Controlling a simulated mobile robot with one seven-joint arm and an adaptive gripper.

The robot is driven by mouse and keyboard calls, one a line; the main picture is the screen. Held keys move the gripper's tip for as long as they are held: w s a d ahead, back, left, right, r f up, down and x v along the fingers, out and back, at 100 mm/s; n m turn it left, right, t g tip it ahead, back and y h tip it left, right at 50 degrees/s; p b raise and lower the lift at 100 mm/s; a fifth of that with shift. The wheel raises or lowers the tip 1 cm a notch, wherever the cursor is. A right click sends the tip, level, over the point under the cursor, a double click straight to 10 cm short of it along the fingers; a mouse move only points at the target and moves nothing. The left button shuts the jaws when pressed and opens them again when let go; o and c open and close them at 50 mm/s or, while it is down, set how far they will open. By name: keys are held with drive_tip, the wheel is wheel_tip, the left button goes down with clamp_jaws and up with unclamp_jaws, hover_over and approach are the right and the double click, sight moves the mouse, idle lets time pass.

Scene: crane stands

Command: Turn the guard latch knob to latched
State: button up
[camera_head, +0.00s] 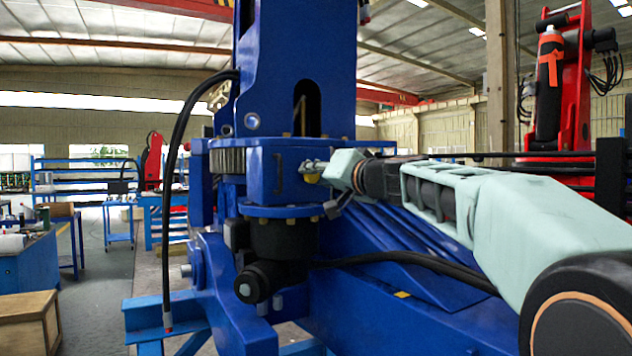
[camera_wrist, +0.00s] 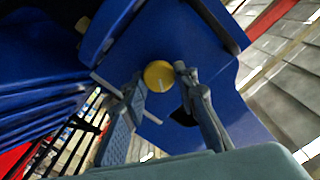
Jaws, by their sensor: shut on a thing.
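The guard latch knob (camera_wrist: 159,74) is a small round yellow knob with a pale line on its face. It sits on a blue plate of the crane stand and lies between my two fingertips in the wrist view. In the head view a bit of the yellow knob (camera_head: 312,179) shows beside the blue crane housing (camera_head: 262,178). My gripper (camera_head: 318,167) is shut on the knob, and it also shows in the wrist view (camera_wrist: 161,82). The pale line slants slightly in the wrist view. Pale marks show on the plate near the left fingertip. I cannot read the latch state.
The blue crane column (camera_head: 335,60) rises behind my gripper. A black hose (camera_head: 168,200) hangs to the left, and another black hose (camera_head: 420,262) runs below my arm. A wooden box (camera_head: 28,318) stands at the lower left. Red machines stand farther back.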

drive_tip(key=m, duration=1.1)
drive_tip(key=shift+d+f+b, duration=0.1)
drive_tip(key=shift+b, duration=0.2)
drive_tip(key=shift+m, duration=0.4)
drive_tip(key=o, duration=1.2)
drive_tip(key=shift+c, duration=0.2)
drive_tip(key=v, duration=0.7)
drive_tip(key=shift+s+d, duration=0.15)
drive_tip(key=shift+s, duration=0.05)
